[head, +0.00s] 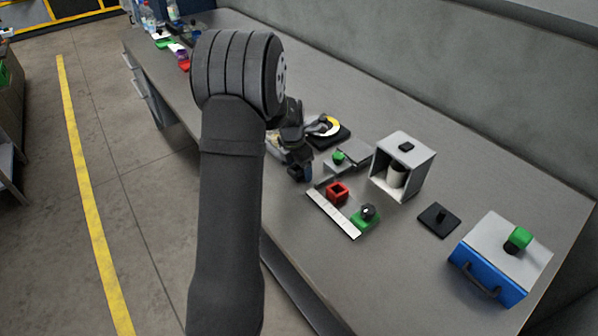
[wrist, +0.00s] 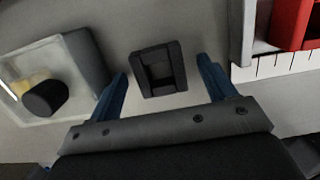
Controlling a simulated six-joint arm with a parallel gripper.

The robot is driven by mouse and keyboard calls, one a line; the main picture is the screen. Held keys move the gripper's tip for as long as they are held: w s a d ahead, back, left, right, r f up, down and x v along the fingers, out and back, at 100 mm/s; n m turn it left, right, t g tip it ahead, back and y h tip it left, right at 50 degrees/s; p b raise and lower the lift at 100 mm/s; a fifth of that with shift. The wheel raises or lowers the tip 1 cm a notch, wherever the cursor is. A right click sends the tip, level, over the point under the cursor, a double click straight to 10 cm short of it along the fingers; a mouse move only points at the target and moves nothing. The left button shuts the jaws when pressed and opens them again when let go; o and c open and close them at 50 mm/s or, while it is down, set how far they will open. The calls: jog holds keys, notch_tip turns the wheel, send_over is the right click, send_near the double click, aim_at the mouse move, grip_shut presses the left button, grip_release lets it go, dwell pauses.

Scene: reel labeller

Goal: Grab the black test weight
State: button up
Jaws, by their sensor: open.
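A black block (wrist: 158,70) with a squarish recess in its top face, which looks like the black test weight, lies on the grey bench in the wrist view. My gripper (wrist: 163,66) is open, with one blue finger on either side of the block in that view. Gaps show between the block and both fingers, so neither appears to touch it. I cannot tell how far the fingertips are above the bench. In the head view my gripper (head: 299,170) is low over the bench, left of the red square holder, and I cannot make out the block clearly there.
The red holder (head: 338,191) and white strip (head: 333,213) are close to the right of my gripper. A white open box (head: 424,166) and blue box (head: 487,279) stand farther right.

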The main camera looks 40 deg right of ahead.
jog(key=c, duration=1.2)
jog(key=shift+r, duration=0.15)
